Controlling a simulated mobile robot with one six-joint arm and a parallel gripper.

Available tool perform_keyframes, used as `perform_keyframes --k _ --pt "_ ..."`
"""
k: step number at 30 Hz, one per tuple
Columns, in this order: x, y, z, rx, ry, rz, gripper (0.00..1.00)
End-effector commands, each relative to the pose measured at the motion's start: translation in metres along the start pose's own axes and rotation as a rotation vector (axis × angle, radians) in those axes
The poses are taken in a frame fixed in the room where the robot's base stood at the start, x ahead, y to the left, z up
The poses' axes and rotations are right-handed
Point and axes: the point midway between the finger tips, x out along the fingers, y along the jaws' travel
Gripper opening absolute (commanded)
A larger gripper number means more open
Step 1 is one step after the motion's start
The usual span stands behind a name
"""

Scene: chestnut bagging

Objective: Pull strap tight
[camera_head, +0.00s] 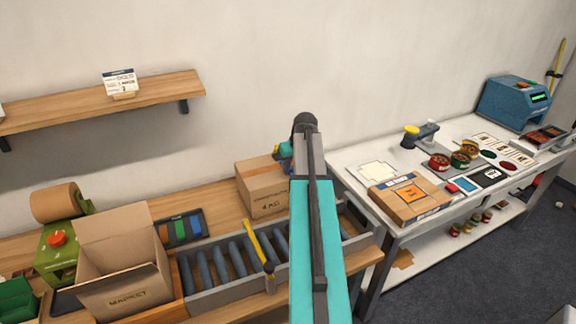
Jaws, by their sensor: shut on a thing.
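A closed cardboard box (262,190) marked 4 KG stands at the back of the roller conveyor, partly behind my teal arm. The end of my gripper (281,151) shows as a small teal and dark part at the box's upper right edge, left of my arm. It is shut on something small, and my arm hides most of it. I cannot make out a strap on the box. A yellow bar (259,247) lies slantwise across the rollers in front of the box; I cannot tell whether it is part of the conveyor.
The roller conveyor (215,297) sits on the wooden bench. An open carton (125,287) and a green dispenser with a brown roll (56,204) stand left. The white table (352,157) at right holds bowls, cards, a flat package (409,199) and a blue machine (514,103). A shelf (60,117) juts out above.

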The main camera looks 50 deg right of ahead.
Motion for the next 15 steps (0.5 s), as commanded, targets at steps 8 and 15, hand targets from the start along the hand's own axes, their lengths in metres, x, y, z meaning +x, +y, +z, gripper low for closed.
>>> perform_keyframes --k 8,15 --pt "-0.0033 -0.0008 0.0075 0.0 0.0 -0.002 0.0" --pt "-0.0032 -0.0007 0.0072 0.0 0.0 -0.001 0.35"
